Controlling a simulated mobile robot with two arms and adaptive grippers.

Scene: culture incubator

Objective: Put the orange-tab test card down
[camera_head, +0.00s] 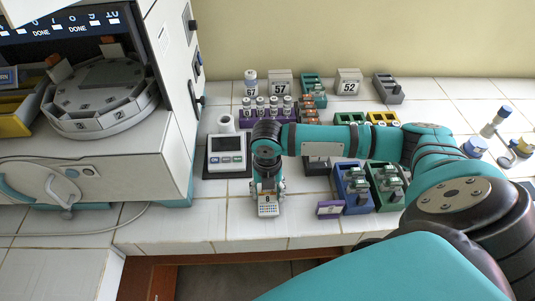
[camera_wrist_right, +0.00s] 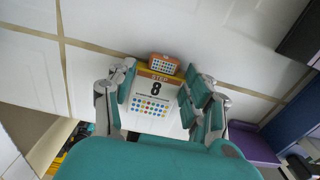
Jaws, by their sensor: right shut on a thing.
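My right gripper (camera_head: 268,188) points down near the front of the white tiled counter, left of the blue and green holders. It is shut on the orange-tab test card (camera_wrist_right: 152,100), which also shows below the fingers in the head view (camera_head: 268,210). In the wrist view the card is white with a dark "8", rows of coloured dots and an orange tab (camera_wrist_right: 163,63) at its far end. The right gripper's fingers (camera_wrist_right: 160,98) lie along both sides of the card. I cannot tell whether the card touches the counter. My left gripper is not in view.
A white device with a display (camera_head: 227,153) stands behind and left of the gripper. Blue (camera_head: 352,188) and green (camera_head: 386,187) holders and a purple sign (camera_head: 330,208) are to the right. The large machine (camera_head: 90,160) fills the left. Bare tiles (camera_head: 220,222) lie along the front edge.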

